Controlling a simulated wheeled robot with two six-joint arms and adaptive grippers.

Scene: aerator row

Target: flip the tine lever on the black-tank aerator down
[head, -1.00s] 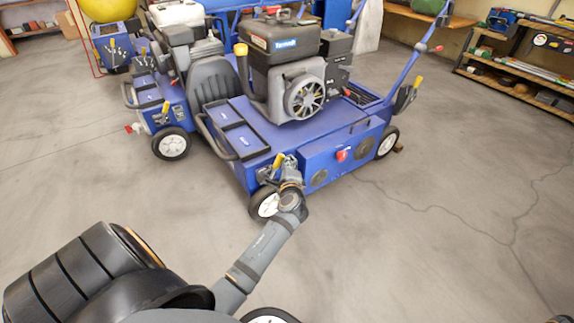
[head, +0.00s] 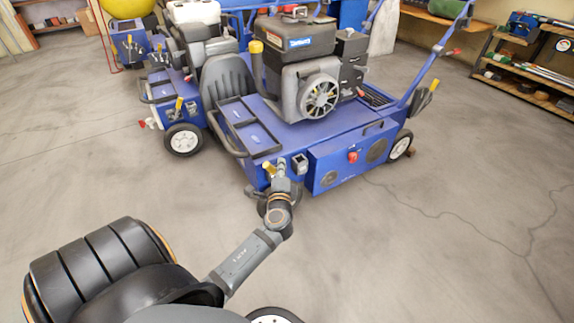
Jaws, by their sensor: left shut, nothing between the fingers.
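The black-tank aerator (head: 340,138) is a blue machine with a black tank (head: 292,38) and engine on top. At its near front corner, a lever with a yellow grip (head: 268,168) sticks up and leans left. My left gripper (head: 281,167) is at that corner, shut and empty, just right of the yellow grip. Whether it touches the lever cannot be told. My left wrist hides the lever's lower part and most of the front wheel. My right gripper is not in view.
A second blue aerator with a white tank (head: 196,12) stands close on the left, with its own yellow-gripped lever (head: 178,106). A third stands further back. Shelves (head: 530,75) stand at the right. The concrete floor in front and to the right is clear.

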